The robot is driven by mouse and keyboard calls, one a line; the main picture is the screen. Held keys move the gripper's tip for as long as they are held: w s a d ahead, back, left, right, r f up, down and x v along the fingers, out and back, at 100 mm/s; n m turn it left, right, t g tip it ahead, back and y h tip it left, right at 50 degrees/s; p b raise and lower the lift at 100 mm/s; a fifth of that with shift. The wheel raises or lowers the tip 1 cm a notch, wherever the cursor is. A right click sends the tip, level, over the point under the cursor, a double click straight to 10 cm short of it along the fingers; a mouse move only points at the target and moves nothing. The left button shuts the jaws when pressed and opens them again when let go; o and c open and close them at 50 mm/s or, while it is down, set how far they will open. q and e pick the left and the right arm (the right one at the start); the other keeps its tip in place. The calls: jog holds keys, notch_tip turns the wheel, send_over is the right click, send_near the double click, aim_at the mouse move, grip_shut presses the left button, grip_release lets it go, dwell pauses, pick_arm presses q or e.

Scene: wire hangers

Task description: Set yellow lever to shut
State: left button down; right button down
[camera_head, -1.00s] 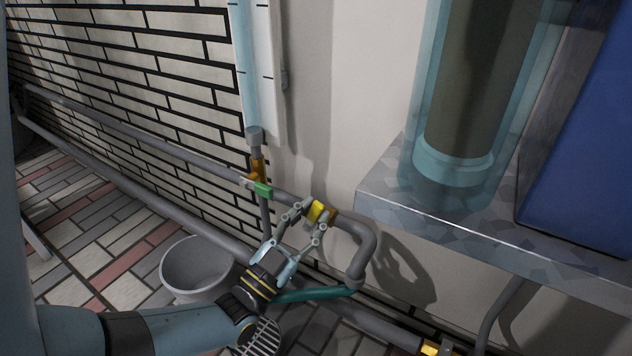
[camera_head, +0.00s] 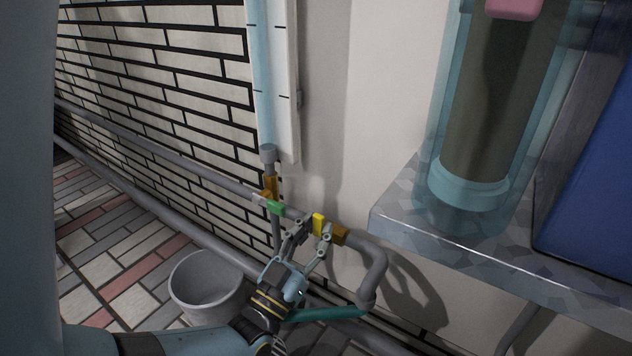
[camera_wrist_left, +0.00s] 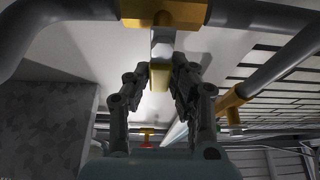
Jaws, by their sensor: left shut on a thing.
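The yellow lever (camera_head: 318,223) sits on the grey wall pipe, beside an orange-brown fitting (camera_head: 339,235). My left gripper (camera_head: 313,229) has a finger on each side of the lever and is shut on it. In the left wrist view the yellow lever (camera_wrist_left: 160,78) hangs between the fingers of my left gripper (camera_wrist_left: 160,68), below a pale stem and an orange valve body (camera_wrist_left: 165,12). The fingers cover part of the lever's sides. My right gripper is out of view.
A green lever (camera_head: 276,207) is close on the left, below a gauge tube (camera_head: 263,80). A grey bucket (camera_head: 176,294) stands below left. A teal bar (camera_head: 335,312) runs under the gripper. A metal shelf (camera_head: 400,233) with a clear cylinder (camera_head: 465,215) juts out right.

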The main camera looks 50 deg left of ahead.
pick_arm(q)
jog(key=shift+a+f, duration=0.1)
jog(key=c, duration=1.2)
grip_release()
jog(key=shift+o, duration=0.2)
jog(key=shift+m, duration=0.3)
